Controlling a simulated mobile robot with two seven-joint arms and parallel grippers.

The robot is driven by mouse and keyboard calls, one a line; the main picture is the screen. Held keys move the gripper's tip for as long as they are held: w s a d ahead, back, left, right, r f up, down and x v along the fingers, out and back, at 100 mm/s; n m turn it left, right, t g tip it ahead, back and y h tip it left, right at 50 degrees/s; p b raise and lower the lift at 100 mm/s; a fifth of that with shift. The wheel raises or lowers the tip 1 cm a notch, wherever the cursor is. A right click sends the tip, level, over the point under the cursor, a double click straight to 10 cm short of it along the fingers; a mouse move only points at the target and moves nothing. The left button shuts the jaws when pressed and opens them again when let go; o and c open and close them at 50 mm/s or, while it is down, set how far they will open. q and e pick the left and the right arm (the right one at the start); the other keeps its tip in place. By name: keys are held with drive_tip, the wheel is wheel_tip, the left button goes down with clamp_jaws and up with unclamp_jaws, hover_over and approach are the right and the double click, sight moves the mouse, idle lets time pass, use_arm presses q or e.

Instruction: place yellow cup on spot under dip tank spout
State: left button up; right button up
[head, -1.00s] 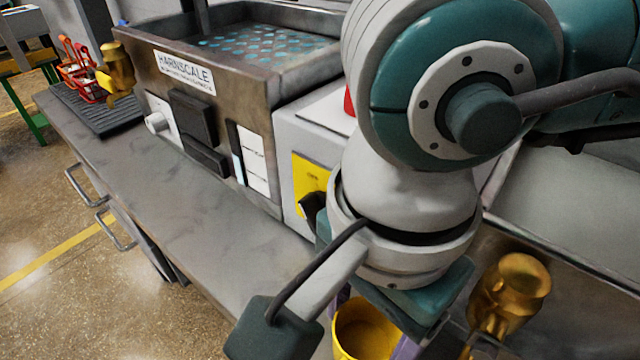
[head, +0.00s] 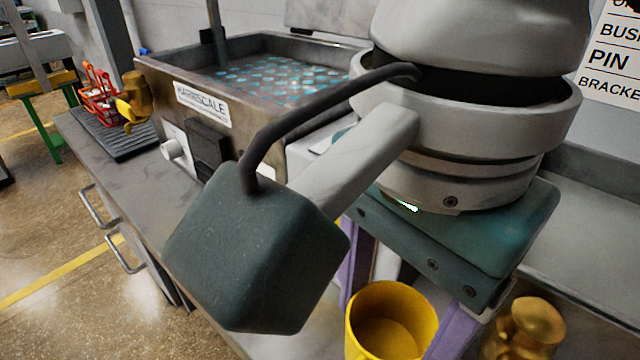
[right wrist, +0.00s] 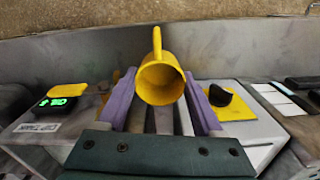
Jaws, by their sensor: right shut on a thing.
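The yellow cup (head: 372,335) is at the bottom of the head view, its open top visible. My right gripper (head: 400,310) is shut on it, with purple fingers on either side. In the right wrist view the cup (right wrist: 161,82) sits between the purple fingers, mouth facing the camera and handle at the top. A "DIP TANK" label (right wrist: 38,127) shows in the right wrist view. My left gripper is not in view.
A metal bath marked HARNSCALE (head: 203,104) stands on the grey counter. A red wire rack (head: 98,90) sits on the black tray (head: 125,140) at the far left. A box with a green display (right wrist: 60,102) is left of the cup in the wrist view.

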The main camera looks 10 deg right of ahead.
wheel_tip(320, 180, up, 13)
drive_tip(key=w+d+r+n+p, duration=0.6)
drive_tip(key=d+r+n+p, duration=0.3)
drive_tip(key=r+n+p, duration=0.25)
drive_tip(key=s+r+p, duration=0.3)
drive_tip(key=r+p, duration=1.5)
drive_tip(key=s+r+p, duration=0.2)
drive_tip(key=r+p, duration=1.5)
drive_tip(key=p, duration=0.2)
drive_tip(key=shift+s+r+n, duration=0.35)
drive_tip(key=shift+s+r, duration=0.05)
drive_tip(key=shift+d, duration=0.1)
drive_tip(key=m+b, duration=1.2)
drive_tip(key=b, duration=3.7)
hover_over(392, 319)
wheel_tip(392, 319, down, 48)
